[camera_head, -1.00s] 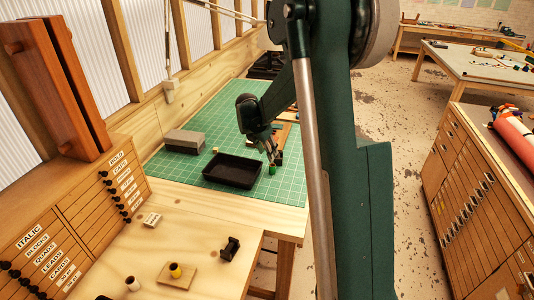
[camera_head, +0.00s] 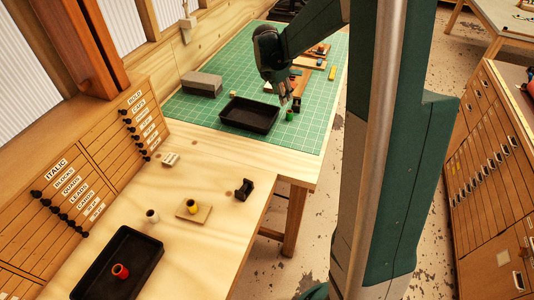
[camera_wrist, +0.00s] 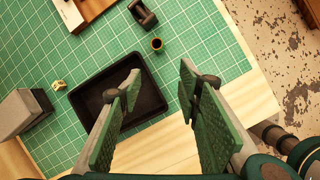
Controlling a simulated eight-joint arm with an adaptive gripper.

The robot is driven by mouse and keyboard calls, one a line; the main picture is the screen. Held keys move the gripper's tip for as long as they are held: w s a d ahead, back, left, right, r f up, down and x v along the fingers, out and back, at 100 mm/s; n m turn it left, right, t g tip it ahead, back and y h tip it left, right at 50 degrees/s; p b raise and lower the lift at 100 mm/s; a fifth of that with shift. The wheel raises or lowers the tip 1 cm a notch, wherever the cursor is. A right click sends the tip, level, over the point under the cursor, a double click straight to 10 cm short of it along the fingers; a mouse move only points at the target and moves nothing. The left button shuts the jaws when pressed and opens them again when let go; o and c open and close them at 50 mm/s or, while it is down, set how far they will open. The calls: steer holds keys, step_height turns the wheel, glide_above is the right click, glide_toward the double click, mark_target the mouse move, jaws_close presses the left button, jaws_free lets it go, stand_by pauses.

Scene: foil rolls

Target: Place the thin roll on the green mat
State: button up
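A small green roll (camera_head: 290,115) stands on the green mat (camera_head: 200,110), right of a black tray. It also shows in the wrist view (camera_wrist: 157,44). A yellow-topped roll (camera_head: 193,206) stands on a small wooden board on the bench. A pale roll (camera_head: 152,215) with a brown core stands left of it. A red roll (camera_head: 121,270) is in a nearer black tray. I cannot tell by sight which is the thin roll. My gripper (camera_head: 285,101) is over the mat near the green roll. In the wrist view, my gripper (camera_wrist: 160,95) is open and empty.
The black tray (camera_head: 249,114) on the mat looks empty. A grey block (camera_head: 201,84) lies behind it. A black holder (camera_head: 243,190) and a label block (camera_head: 170,160) sit on the bench. The nearer black tray (camera_head: 92,285) is by the drawers. Bench centre is mostly clear.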

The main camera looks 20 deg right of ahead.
steer(key=s+a+r+m+t+y, duration=0.1)
steer(key=s+a+r+m, duration=0.5)
steer(key=s, duration=0.3)
steer(key=s+a+r+m+t+y, duration=0.1)
steer(key=s+a+r+m, duration=0.3)
steer(key=s+a+r, duration=0.3)
steer(key=s+a+f+m+t+y, duration=0.1)
steer(key=s+a+m, duration=0.4)
steer(key=s, duration=0.5)
steer(key=s+a+f+m+t, duration=0.1)
steer(key=s+a+m, duration=0.4)
steer(key=s, duration=0.6)
steer(key=shift+a+f+t+y, duration=0.25)
steer(key=shift+a+t+y, duration=0.15)
steer(key=shift+a, duration=0.15)
